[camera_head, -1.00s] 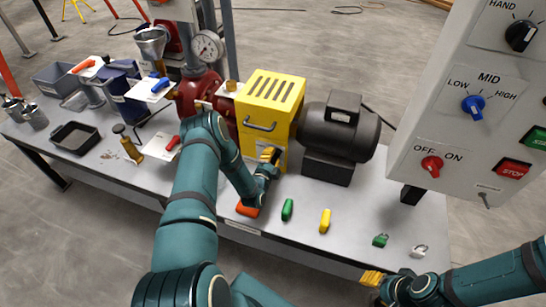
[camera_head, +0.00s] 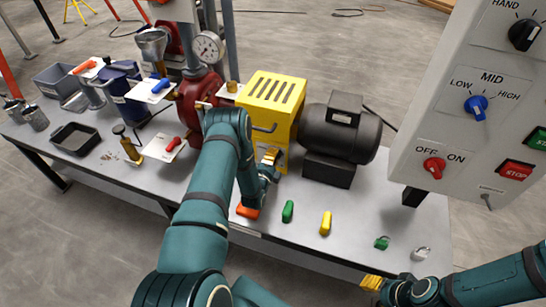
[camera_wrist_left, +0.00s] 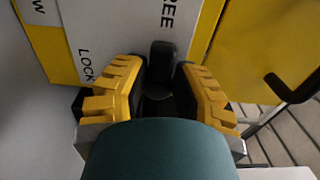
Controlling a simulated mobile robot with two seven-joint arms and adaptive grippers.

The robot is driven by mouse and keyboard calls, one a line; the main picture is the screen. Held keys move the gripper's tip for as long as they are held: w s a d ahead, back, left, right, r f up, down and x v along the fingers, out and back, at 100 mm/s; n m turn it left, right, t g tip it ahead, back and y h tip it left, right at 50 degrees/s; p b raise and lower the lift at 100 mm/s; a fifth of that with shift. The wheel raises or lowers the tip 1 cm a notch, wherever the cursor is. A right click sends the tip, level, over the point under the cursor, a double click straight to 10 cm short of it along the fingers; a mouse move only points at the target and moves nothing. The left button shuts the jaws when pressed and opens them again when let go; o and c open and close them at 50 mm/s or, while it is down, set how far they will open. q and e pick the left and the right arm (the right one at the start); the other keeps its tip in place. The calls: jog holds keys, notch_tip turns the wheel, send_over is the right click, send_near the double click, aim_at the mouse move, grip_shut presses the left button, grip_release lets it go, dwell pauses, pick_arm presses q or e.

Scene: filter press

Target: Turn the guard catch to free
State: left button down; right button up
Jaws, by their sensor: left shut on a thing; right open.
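The yellow guard (camera_head: 268,98) stands on the bench, left of the black motor. My left gripper (camera_head: 270,157) is at the lower part of its front face. In the left wrist view, the dark guard catch (camera_wrist_left: 162,65) stands between the two yellow fingers of the left gripper (camera_wrist_left: 160,85), which is shut on it. The catch's upper end points toward the word FREE on the white label plate (camera_wrist_left: 115,30); the word LOCK is to the left. The catch's base is partly hidden by my gripper. My right gripper (camera_head: 371,283) is open and empty beyond the bench's front edge.
The black motor (camera_head: 340,130) stands right of the guard. Orange, green (camera_head: 288,211) and yellow (camera_head: 325,223) handles and padlocks (camera_head: 382,243) lie along the bench front. A control panel (camera_head: 465,100) stands at right. The guard's black handle (camera_wrist_left: 290,88) is near my left gripper.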

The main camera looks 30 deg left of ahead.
pick_arm(q)
jog(key=shift+w+r, duration=0.15)
jog(key=shift+r, duration=0.05)
jog(key=c, duration=0.8)
grip_release()
jog(key=shift+f, duration=0.1)
jog(key=shift+s, duration=0.2)
jog(key=v, duration=1.1)
jog(key=shift+s+d, duration=0.2)
jog(key=shift+s, duration=0.15)
jog(key=shift+s+f, duration=0.1)
